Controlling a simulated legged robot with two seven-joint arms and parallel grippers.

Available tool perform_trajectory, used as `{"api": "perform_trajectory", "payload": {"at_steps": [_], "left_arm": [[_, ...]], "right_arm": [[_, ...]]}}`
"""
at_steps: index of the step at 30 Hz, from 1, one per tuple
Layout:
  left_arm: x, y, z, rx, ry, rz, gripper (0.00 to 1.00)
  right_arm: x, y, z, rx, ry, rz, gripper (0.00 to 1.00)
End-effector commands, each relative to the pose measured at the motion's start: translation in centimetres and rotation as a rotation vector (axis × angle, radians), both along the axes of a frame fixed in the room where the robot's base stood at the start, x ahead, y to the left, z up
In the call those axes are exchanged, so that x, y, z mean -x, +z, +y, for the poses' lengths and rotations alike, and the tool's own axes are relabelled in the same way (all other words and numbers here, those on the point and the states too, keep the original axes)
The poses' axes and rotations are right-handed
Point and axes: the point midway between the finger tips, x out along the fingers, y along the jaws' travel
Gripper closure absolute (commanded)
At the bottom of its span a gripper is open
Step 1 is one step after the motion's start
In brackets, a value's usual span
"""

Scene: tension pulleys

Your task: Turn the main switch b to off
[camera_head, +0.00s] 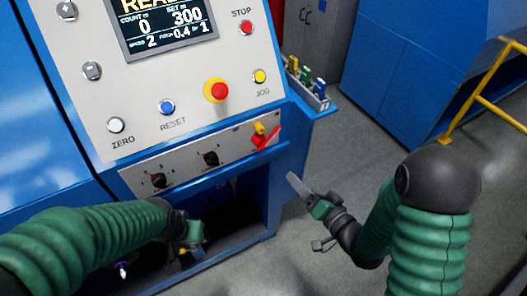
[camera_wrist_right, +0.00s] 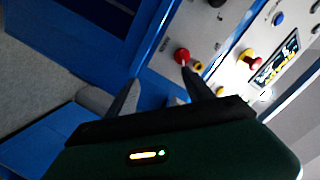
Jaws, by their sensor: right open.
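The main switch with a red handle and yellow part (camera_head: 264,138) is at the right end of the lower grey panel on the blue machine. Its handle looks slanted; its markings are too small to read. In the right wrist view the red handle (camera_wrist_right: 182,57) shows just beyond one fingertip. My right gripper (camera_head: 300,190) is open and empty, below and right of the switch, apart from it in the head view. Its spread fingers also show in the right wrist view (camera_wrist_right: 160,82). My left gripper (camera_head: 190,240) is low, before the dark opening under the panel; its fingers are unclear.
Two black knobs (camera_head: 211,158) share the lower panel. Above are a red-and-yellow mushroom button (camera_head: 216,90) and several push buttons. A blue rail (camera_head: 220,175) runs below the panel. A small tray (camera_head: 312,92) juts out at right. Grey floor (camera_head: 350,125) is open to the right.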

Motion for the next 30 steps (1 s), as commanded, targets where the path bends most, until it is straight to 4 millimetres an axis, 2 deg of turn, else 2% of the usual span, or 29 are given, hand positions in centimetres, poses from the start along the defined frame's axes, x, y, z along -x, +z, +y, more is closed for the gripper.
{"api": "perform_trajectory", "payload": {"at_steps": [3,5,8,10,12,13,15,24,30], "left_arm": [[0.0,-0.8,0.0,0.000,0.000,0.000,0.64],[0.0,-1.0,0.0,0.000,0.000,0.000,0.64],[0.0,-2.0,0.0,0.000,0.000,-0.001,0.64],[0.0,-3.4,0.0,0.000,0.000,-0.001,0.64],[0.0,-5.1,0.0,0.000,0.000,0.000,0.64],[0.1,-3.9,0.0,0.000,0.000,0.001,0.64],[0.0,-3.5,0.0,0.000,0.000,0.000,0.64],[0.0,-3.4,0.0,0.000,0.000,0.000,0.64],[0.0,-3.4,0.0,0.000,0.000,0.000,0.64]], "right_arm": [[1.1,0.8,1.0,-0.169,0.041,-0.040,0.40],[1.2,1.2,1.3,-0.206,0.052,-0.050,0.40],[0.7,1.1,1.8,-0.216,0.059,-0.059,0.40],[-0.1,0.8,2.4,-0.215,0.060,-0.062,0.40],[-1.2,0.8,3.2,-0.216,0.059,-0.065,0.40],[-1.9,1.6,3.6,-0.215,0.059,-0.059,0.40],[-3.4,1.7,4.8,-0.215,0.058,-0.058,0.40],[-9.7,1.6,9.2,-0.213,0.056,-0.058,0.40],[-12.1,1.6,10.8,-0.213,0.053,-0.057,0.40]]}}
